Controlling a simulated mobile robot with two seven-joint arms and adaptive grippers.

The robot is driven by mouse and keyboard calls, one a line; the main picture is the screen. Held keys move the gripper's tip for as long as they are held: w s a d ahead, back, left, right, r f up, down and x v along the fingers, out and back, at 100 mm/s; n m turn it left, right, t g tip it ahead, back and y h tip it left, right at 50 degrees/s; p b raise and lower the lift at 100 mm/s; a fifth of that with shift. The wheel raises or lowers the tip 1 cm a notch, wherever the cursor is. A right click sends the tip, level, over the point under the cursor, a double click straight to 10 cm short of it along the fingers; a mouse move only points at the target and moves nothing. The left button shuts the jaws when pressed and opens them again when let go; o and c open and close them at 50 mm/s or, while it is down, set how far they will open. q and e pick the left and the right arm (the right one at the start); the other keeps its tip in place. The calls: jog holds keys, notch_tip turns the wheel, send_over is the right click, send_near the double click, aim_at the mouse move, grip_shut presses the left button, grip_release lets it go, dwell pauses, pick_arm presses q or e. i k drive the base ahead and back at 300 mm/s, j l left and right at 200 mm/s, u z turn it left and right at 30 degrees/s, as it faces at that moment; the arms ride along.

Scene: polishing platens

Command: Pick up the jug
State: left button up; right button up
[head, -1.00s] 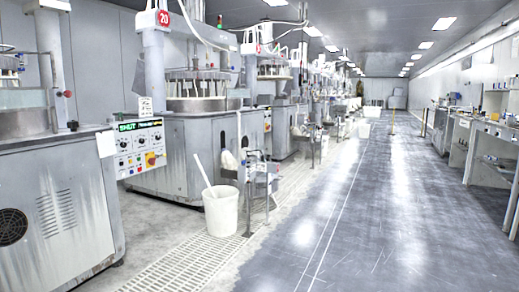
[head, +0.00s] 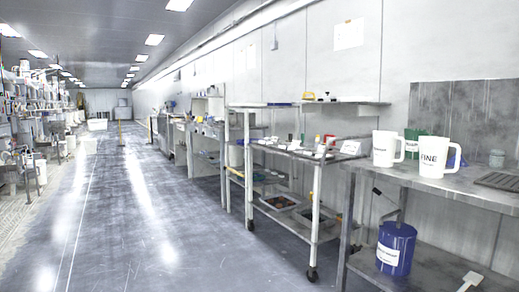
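Two white jugs with handles stand upright on the metal bench at the right of the head view. The nearer jug (head: 433,156) carries the word "FINE". The other white jug (head: 384,149) stands to its left and a little farther back, with a label too small to read. A green container (head: 411,137) and something blue are partly hidden behind them. Neither of my grippers shows in this view.
The metal bench (head: 450,186) has a lower shelf with a blue canister (head: 395,249). A dark ribbed mat (head: 499,181) lies at its right end. A wheeled cart (head: 317,218) stands left of the bench. The floor aisle (head: 140,215) is open.

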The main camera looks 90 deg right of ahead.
aim_at(433, 150)
jog(key=z, duration=3.95)
